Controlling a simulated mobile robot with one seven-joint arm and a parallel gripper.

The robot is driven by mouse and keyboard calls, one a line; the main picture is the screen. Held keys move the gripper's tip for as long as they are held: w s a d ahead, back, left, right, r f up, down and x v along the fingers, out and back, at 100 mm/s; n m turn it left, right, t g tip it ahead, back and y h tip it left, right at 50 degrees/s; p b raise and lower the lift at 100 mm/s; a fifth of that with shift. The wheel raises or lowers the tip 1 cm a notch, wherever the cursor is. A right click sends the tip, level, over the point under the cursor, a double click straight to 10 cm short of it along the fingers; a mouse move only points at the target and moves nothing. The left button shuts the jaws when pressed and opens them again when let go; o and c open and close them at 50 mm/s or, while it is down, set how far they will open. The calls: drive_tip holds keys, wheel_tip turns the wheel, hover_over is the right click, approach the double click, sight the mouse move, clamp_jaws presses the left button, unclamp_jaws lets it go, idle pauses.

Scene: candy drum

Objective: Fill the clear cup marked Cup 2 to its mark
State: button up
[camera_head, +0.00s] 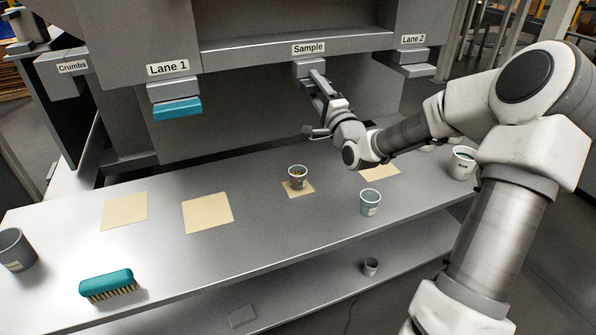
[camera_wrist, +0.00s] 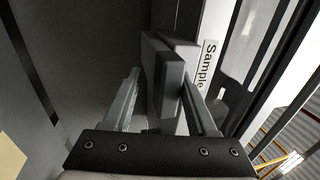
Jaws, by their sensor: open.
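A small cup (camera_head: 297,177) with brownish bits in it stands upright on a tan mat (camera_head: 290,191) below the Sample outlet (camera_head: 309,68). A clear bluish cup (camera_head: 370,203) with a small label stands in front and to the right of it. The labels are too small to read, so I cannot tell which is Cup 2. My gripper (camera_head: 318,84) is raised at the Sample outlet. In the wrist view my gripper (camera_wrist: 163,103) is open, with a grey block (camera_wrist: 165,80) of the outlet between its fingers. I cannot tell whether they touch it.
Lane 1 has a teal-fronted outlet (camera_head: 177,109); Lane 2's outlet (camera_head: 408,62) is grey. A teal brush (camera_head: 107,284) and grey cup (camera_head: 14,252) are at left, a pale cup (camera_head: 462,163) at right. Two bare mats (camera_head: 208,213) (camera_head: 125,210) lie left of centre. A small cup (camera_head: 371,267) is on the lower shelf.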

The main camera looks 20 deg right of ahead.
drive_tip(key=shift+w+a+r, duration=0.15)
drive_tip(key=shift+a+r, duration=0.05)
drive_tip(key=shift+r, duration=0.65)
drive_tip(key=r+p+v, duration=0.1)
drive_tip(key=p+v, duration=0.1)
drive_tip(key=v, duration=0.7)
drive_tip(key=shift+p, duration=0.3)
drive_tip(key=shift+d, duration=0.1)
drive_tip(key=a+f+n+g+h, duration=0.2)
drive_tip(key=a+f+n+g, duration=0.3)
drive_tip(key=f+n+g, duration=0.25)
drive_tip(key=s+a+r+n+g, duration=0.2)
drive_tip(key=s+a+n, duration=0.1)
drive_tip(key=s, duration=0.6)
drive_tip(key=s+a+r+n+g+p, duration=0.1)
drive_tip(key=s+a+r+n+g, duration=0.2)
drive_tip(key=s, duration=0.7)
drive_tip(key=s+a+r+n+g+y+p, duration=0.1)
drive_tip(key=s+a+r+n+g, duration=0.1)
drive_tip(key=s, duration=0.7)
drive_tip(key=a+r+n, duration=0.1)
drive_tip(key=a+n, duration=0.1)
drive_tip(key=a, duration=0.1)
drive_tip(key=shift+s+a, duration=0.35)
drive_tip(key=shift+s, duration=0.05)
